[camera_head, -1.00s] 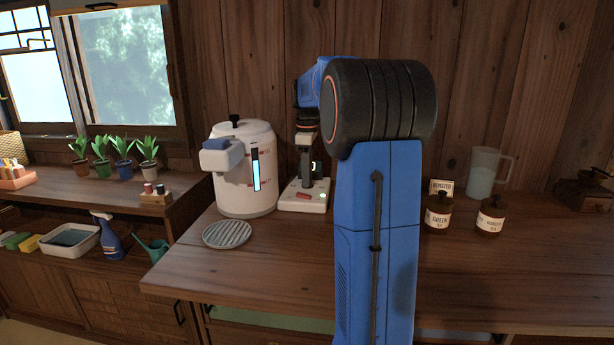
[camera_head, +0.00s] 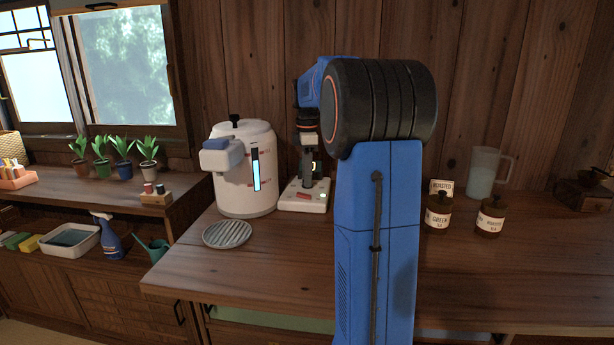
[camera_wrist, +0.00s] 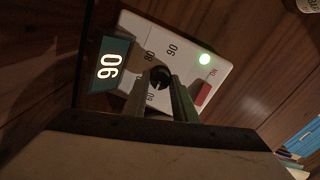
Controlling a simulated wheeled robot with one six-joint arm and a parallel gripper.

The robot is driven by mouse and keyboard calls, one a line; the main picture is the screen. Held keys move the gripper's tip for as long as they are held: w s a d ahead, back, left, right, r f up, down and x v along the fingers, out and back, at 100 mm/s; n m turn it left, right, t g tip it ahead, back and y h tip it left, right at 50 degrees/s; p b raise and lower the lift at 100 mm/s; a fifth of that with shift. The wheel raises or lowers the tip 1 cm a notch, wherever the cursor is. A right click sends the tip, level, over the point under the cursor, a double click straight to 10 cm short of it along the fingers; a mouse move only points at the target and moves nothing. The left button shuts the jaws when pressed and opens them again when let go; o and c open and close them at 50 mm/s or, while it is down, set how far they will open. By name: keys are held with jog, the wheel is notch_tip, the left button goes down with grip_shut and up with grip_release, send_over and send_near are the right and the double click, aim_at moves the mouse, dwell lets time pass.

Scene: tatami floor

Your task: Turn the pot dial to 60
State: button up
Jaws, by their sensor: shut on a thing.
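The pot's control base (camera_head: 292,206) is a white slab with a red switch and a lit green lamp, beside the white pot (camera_head: 232,190) on the counter. In the wrist view the white panel (camera_wrist: 190,48) carries the dark round dial (camera_wrist: 160,74), with printed numbers 80, 90 and 60 around it. In the head view my gripper (camera_head: 307,178) points straight down onto the base.
A round slatted trivet (camera_head: 227,234) lies in front of the pot. Two brown tea jars (camera_head: 438,219), a clear pitcher (camera_head: 484,180) and a grinder (camera_head: 585,193) stand to the right. The front of the counter right of the trivet is clear.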

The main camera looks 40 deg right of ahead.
jog(key=shift+r, duration=0.1)
jog(key=o, duration=1)
jog(key=shift+o, duration=0.2)
notch_tip(320, 180, up, 17)
jog(key=shift+r, duration=0.15)
